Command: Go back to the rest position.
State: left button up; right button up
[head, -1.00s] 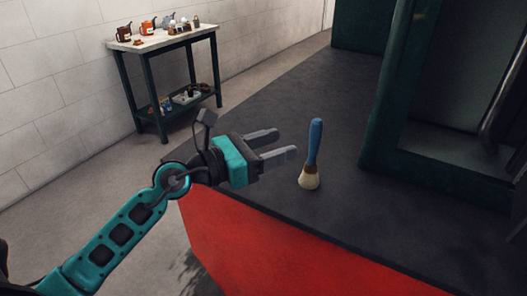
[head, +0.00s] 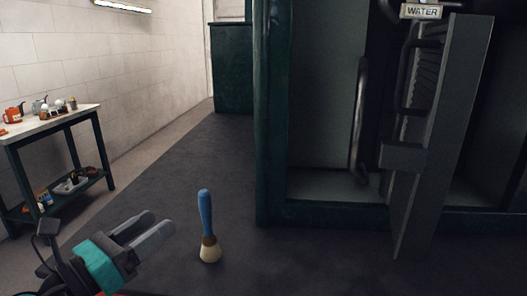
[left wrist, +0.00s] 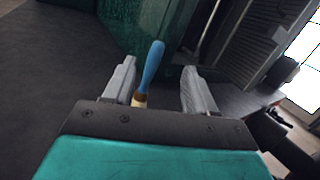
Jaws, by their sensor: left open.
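My left gripper (head: 148,232) is at the lower left of the head view. It is open and empty, with its two grey fingers apart. My right gripper is not in view.
A side table (head: 52,125) with cans and small items stands at the left by the white wall. A dark green cab wall (head: 272,120) rises ahead. An open grey door (head: 436,140) stands at the right, below a WATER sign (head: 421,11). The dark floor (head: 190,160) between is clear.

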pick_arm(q)
jog(key=s+a+f+n+y, duration=0.2)
jog(key=a+f+n+y, duration=0.45)
jog(key=n, duration=0.85)
jog(key=s+a+f+n+y, duration=0.1)
jog(key=s+a+n+y, duration=0.2)
jog(key=n+y, duration=0.9)
jog(key=s+d+f+n+g+h, duration=0.4)
jog(key=s+d+f+n+g, duration=0.2)
jog(key=s+f, duration=0.2)
jog(key=s+d+f+n+g+h, duration=0.5)
jog(key=s+f+g, duration=0.2)
jog(key=s+f, duration=0.1)
jog(key=w+d+f+t+h, duration=0.1)
jog(key=w+d+f+t, duration=0.2)
jog(key=w+f+t, duration=0.4)
jog(key=shift+w+f+h, duration=0.3)
jog(key=shift+f+h, duration=0.05)
jog(key=shift+f, duration=0.5)
